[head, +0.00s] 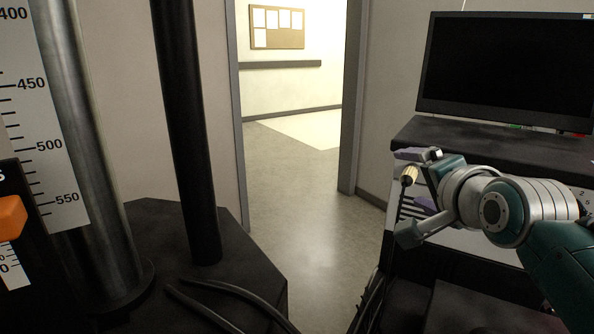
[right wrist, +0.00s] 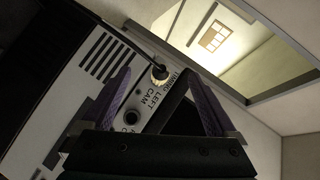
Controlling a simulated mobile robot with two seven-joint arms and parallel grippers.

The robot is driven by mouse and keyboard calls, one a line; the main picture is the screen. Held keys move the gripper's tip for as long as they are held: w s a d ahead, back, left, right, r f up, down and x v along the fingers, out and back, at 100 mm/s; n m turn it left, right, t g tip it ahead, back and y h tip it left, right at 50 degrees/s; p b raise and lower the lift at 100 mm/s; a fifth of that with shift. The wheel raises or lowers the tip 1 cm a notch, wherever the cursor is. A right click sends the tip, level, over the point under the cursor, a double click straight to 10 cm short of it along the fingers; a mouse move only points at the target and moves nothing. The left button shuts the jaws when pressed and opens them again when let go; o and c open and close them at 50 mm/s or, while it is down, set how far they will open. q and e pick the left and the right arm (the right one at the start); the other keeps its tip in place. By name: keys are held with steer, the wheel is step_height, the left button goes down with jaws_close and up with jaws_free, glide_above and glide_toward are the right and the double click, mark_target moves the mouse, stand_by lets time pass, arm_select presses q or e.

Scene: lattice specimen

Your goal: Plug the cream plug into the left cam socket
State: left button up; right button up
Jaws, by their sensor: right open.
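The white panel (right wrist: 98,77) has printed labels, including "LEFT CAM", beside the plug. A dark round socket (right wrist: 133,116) is lower on the panel. I cannot tell whether the plug is seated. My left gripper is not in view.
A black monitor (head: 507,68) stands on the equipment at right. A dark pole (head: 187,130) and a steel column with a scale (head: 48,145) stand at left. The doorway and floor (head: 300,220) between them are clear.

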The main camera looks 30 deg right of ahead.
mark_target(413, 178)
steer(key=p+v, duration=0.2)
steer(key=shift+s+a+r+p, duration=0.15)
steer(key=shift+s+r+p, duration=0.1)
steer(key=shift+p, duration=0.15)
steer(key=shift+p+v, duration=0.75)
steer(key=shift+v, duration=0.15)
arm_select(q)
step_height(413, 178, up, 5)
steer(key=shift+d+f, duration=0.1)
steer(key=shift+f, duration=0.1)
arm_select(e)
steer(key=shift+s+a, duration=0.15)
steer(key=shift+s, duration=0.1)
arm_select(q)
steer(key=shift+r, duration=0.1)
